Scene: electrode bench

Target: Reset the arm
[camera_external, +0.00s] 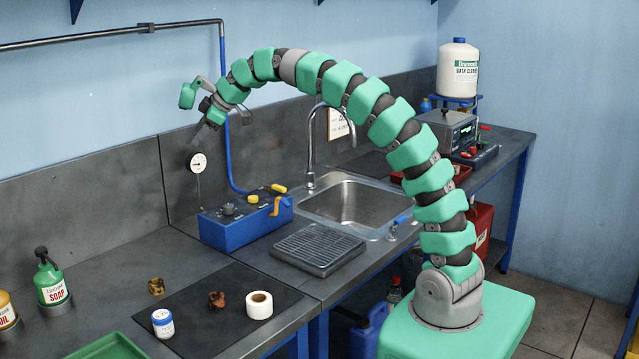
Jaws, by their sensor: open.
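My green and grey segmented arm rises from its base at the lower right and arches over the sink to the left. My gripper (207,116) is at the far end of the arm, in the air in front of the back wall. It is open and holds nothing that I can see. It hangs above and left of the blue box, clear of the bench.
Below are a blue box (240,230) with knobs, a gauge (198,161), a sink (350,203) with a tall tap (311,150), and a drain rack (318,249). A white tape roll (260,305), a small jar (163,323) and a soap bottle (50,280) stand left.

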